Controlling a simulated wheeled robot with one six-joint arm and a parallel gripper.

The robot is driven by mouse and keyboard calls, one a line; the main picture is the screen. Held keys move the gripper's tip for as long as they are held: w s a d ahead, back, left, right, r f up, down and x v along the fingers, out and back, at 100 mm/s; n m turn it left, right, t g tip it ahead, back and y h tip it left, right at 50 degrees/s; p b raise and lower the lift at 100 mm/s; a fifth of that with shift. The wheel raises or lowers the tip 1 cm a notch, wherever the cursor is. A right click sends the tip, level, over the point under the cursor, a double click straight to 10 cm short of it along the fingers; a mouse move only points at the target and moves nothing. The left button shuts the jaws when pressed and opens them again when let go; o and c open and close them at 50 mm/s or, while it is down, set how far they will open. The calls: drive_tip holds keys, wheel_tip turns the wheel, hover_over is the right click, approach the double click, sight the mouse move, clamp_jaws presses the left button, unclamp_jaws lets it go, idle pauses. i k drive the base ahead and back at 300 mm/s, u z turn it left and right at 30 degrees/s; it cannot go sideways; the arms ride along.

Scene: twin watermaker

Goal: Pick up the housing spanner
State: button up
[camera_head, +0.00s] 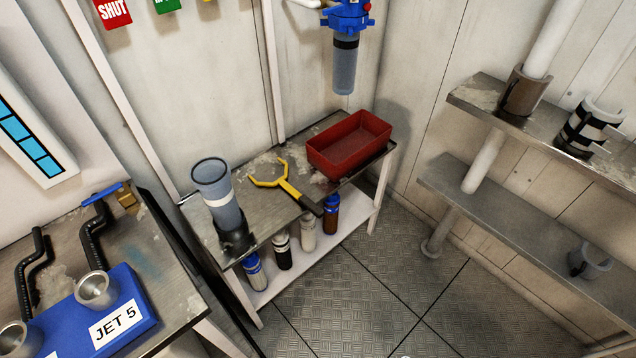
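The housing spanner (284,184) lies flat on the worn metal top of a small bench (264,213). It has a yellow open-jawed head at the left and a dark handle that reaches toward the bench's front edge. It lies between a clear blue-grey filter housing (222,199) on a black base and a red tray (349,145). Nothing appears to cover the spanner. My gripper is not in view.
Several bottles (282,250) stand on the bench's lower shelf. A blue-headed filter unit (345,50) hangs on the wall above the red tray. Left is another bench with a blue "JET 5" block (95,315). The floor (400,280) ahead is clear.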

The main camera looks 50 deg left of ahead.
sight(309, 204)
drive_tip(key=u, duration=0.25)
drive_tip(key=i, duration=0.7)
drive_tip(key=u, duration=0.7)
drive_tip(key=i, duration=0.4)
drive_tip(key=u, duration=0.35)
